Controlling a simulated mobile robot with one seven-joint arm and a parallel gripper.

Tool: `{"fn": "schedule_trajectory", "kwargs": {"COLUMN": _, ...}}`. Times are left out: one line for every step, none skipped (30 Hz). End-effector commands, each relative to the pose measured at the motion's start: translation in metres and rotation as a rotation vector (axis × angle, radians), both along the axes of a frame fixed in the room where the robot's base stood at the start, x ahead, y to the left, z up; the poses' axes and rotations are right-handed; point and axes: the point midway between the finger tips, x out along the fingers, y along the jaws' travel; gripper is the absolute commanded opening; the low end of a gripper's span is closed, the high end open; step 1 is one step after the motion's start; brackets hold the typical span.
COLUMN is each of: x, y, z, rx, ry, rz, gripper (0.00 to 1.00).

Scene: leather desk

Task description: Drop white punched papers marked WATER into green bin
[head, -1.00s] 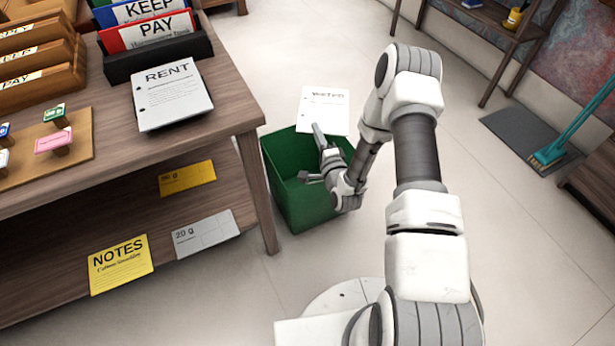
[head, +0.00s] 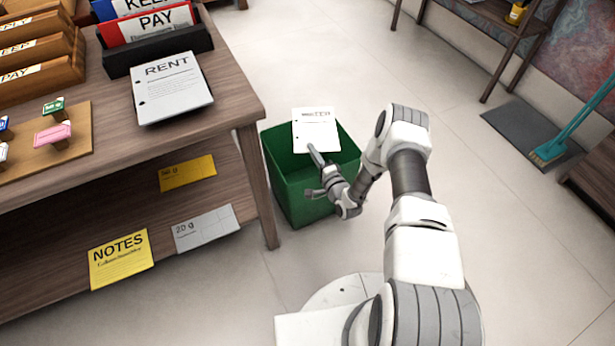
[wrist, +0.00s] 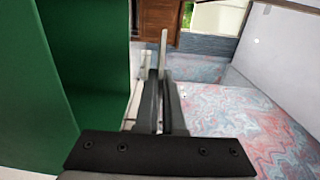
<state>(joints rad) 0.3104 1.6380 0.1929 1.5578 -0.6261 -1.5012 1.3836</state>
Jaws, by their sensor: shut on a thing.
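The white punched papers (head: 316,132), with a printed heading at the top, hang over the far part of the green bin (head: 281,185). The heading is blurred in the head view now; earlier it reads WATER. My gripper (head: 314,150) is shut on the lower part of the papers, above the bin's opening. In the wrist view my gripper (wrist: 160,75) has its fingers together, with a thin pale edge standing at their tips. The green bin wall (wrist: 85,60) fills the left of that view.
A wooden desk (head: 228,96) stands left of the bin, with RENT papers (head: 172,98) on top. Its lower shelf holds a yellow NOTES sheet (head: 120,258) and other papers. A teal broom (head: 580,120) stands at the right. The floor right of the bin is open.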

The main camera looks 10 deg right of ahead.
Motion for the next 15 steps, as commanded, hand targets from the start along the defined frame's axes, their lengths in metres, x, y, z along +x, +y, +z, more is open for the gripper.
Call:
{"fn": "schedule_trajectory", "kwargs": {"x": 0.000, "y": 0.000, "z": -0.011, "rx": 0.000, "ry": -0.002, "rz": 0.000, "gripper": 0.00}}
{"fn": "schedule_trajectory", "kwargs": {"x": 0.001, "y": 0.000, "z": -0.013, "rx": 0.000, "ry": -0.002, "rz": 0.000, "gripper": 0.00}}
{"fn": "schedule_trajectory", "kwargs": {"x": 0.001, "y": 0.000, "z": -0.017, "rx": 0.000, "ry": -0.003, "rz": 0.000, "gripper": 0.00}}
{"fn": "schedule_trajectory", "kwargs": {"x": 0.001, "y": 0.000, "z": -0.019, "rx": 0.000, "ry": -0.003, "rz": 0.000, "gripper": 0.00}}
{"fn": "schedule_trajectory", "kwargs": {"x": 0.001, "y": 0.000, "z": -0.021, "rx": 0.000, "ry": -0.003, "rz": 0.000, "gripper": 0.00}}
{"fn": "schedule_trajectory", "kwargs": {"x": 0.001, "y": 0.000, "z": -0.022, "rx": 0.000, "ry": -0.003, "rz": -0.001, "gripper": 0.00}}
{"fn": "schedule_trajectory", "kwargs": {"x": 0.001, "y": 0.000, "z": -0.023, "rx": 0.000, "ry": -0.003, "rz": -0.001, "gripper": 0.00}}
{"fn": "schedule_trajectory", "kwargs": {"x": 0.001, "y": 0.000, "z": -0.023, "rx": 0.000, "ry": -0.003, "rz": -0.001, "gripper": 0.00}}
{"fn": "schedule_trajectory", "kwargs": {"x": 0.001, "y": 0.000, "z": -0.023, "rx": 0.000, "ry": -0.003, "rz": -0.001, "gripper": 0.00}}
{"fn": "schedule_trajectory", "kwargs": {"x": 0.001, "y": 0.000, "z": -0.023, "rx": 0.000, "ry": -0.003, "rz": -0.001, "gripper": 0.00}}
{"fn": "schedule_trajectory", "kwargs": {"x": 0.001, "y": 0.000, "z": -0.023, "rx": 0.000, "ry": -0.003, "rz": -0.001, "gripper": 0.00}}
{"fn": "schedule_trajectory", "kwargs": {"x": 0.001, "y": 0.000, "z": -0.023, "rx": 0.000, "ry": -0.003, "rz": -0.001, "gripper": 0.00}}
{"fn": "schedule_trajectory", "kwargs": {"x": 0.001, "y": 0.000, "z": -0.022, "rx": 0.000, "ry": -0.003, "rz": -0.001, "gripper": 0.00}}
{"fn": "schedule_trajectory", "kwargs": {"x": 0.001, "y": 0.000, "z": -0.022, "rx": 0.000, "ry": -0.002, "rz": -0.001, "gripper": 0.00}}
{"fn": "schedule_trajectory", "kwargs": {"x": 0.001, "y": 0.000, "z": -0.022, "rx": 0.000, "ry": -0.002, "rz": -0.001, "gripper": 0.08}}
